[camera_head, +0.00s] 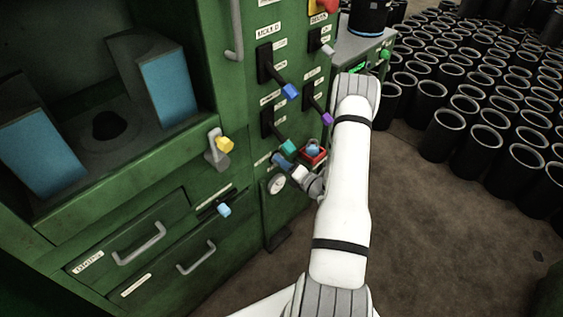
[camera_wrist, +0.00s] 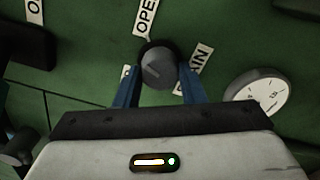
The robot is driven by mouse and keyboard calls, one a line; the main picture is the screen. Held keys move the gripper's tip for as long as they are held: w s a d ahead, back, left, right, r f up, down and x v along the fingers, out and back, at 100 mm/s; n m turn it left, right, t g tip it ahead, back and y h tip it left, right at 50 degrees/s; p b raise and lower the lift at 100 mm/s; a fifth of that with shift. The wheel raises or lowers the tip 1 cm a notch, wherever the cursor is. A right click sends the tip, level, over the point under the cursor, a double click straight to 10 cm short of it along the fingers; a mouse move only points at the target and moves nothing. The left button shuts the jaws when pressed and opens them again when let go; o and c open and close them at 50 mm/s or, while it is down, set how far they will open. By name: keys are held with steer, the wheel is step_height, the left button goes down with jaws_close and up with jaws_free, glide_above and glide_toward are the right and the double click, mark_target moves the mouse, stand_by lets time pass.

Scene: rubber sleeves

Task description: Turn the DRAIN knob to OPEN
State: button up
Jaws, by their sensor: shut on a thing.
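The DRAIN knob (camera_wrist: 158,66) is a round dark grey knob on the green panel, seen in the wrist view between my fingers. A short slanted mark shows on its face. The OPEN label (camera_wrist: 146,16) is above it, and the partly covered DRAIN label (camera_wrist: 199,62) is to its right. My gripper (camera_wrist: 160,74) is shut on the knob, with one blue finger on each side. In the head view my gripper (camera_head: 282,161) is at the lower panel; the knob cannot be made out there.
A round white gauge (camera_wrist: 258,92) sits close right of my fingers. Levers with teal (camera_head: 288,147), purple (camera_head: 327,118) and blue (camera_head: 290,91) tips stick out above. Black sleeves (camera_head: 450,135) stand on the floor at right.

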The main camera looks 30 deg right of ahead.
steer(key=m+p, duration=0.1)
steer(key=m, duration=0.3)
steer(key=shift+s+a+m+p, duration=0.1)
steer(key=shift+m+p, duration=0.25)
steer(key=shift+m, duration=0.05)
steer(key=shift+f, duration=0.1)
stand_by(0.3)
steer(key=o, duration=1)
steer(key=v, duration=0.8)
steer(key=shift+p, duration=0.3)
